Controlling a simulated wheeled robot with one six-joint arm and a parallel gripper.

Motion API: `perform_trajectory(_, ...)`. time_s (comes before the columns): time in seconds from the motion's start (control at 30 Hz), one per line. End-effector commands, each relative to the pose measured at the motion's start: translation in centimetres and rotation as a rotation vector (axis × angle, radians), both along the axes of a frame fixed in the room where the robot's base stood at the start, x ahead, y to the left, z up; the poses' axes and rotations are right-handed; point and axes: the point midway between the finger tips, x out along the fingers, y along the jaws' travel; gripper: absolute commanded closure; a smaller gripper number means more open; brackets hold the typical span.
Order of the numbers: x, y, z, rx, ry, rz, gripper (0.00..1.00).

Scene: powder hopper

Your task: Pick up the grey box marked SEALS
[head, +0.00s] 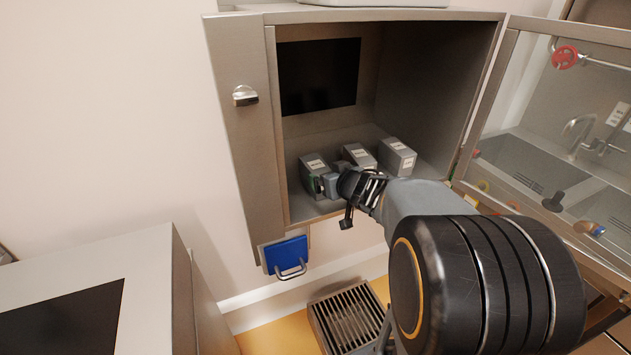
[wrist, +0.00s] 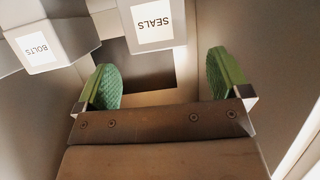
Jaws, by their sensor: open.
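The grey box marked SEALS (wrist: 150,22) is at the top middle of the wrist view, its white label upside down. My gripper (wrist: 165,80) is open, its two green-padded fingers apart with nothing between them. The SEALS box is ahead of the fingertips and apart from them as far as I see. In the head view my gripper (head: 326,184) reaches into the open cabinet, low in front of the leftmost grey box (head: 313,166), which seems to be the SEALS box. Its label is too small to read there, and the gripper hides its lower part.
A grey box marked BOLTS (wrist: 40,48) stands beside it in the wrist view. Another grey box (head: 397,156) stands at the right on the cabinet floor. The cabinet's left wall (head: 277,130) is close to the gripper. The glazed door (head: 490,100) stands open at the right.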

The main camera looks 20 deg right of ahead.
Motion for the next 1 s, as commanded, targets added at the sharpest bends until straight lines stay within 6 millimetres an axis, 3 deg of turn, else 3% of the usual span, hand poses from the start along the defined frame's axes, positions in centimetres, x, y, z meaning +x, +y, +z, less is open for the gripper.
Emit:
perform_trajectory(0.33,2.3,0.1,-1.1,0.000,0.000,0.000,0.05)
perform_trajectory(0.63,5.8,0.2,-2.6,0.001,0.000,0.000,0.05)
perform_trajectory(1.0,6.5,0.2,-2.7,0.000,0.000,-0.001,0.05)
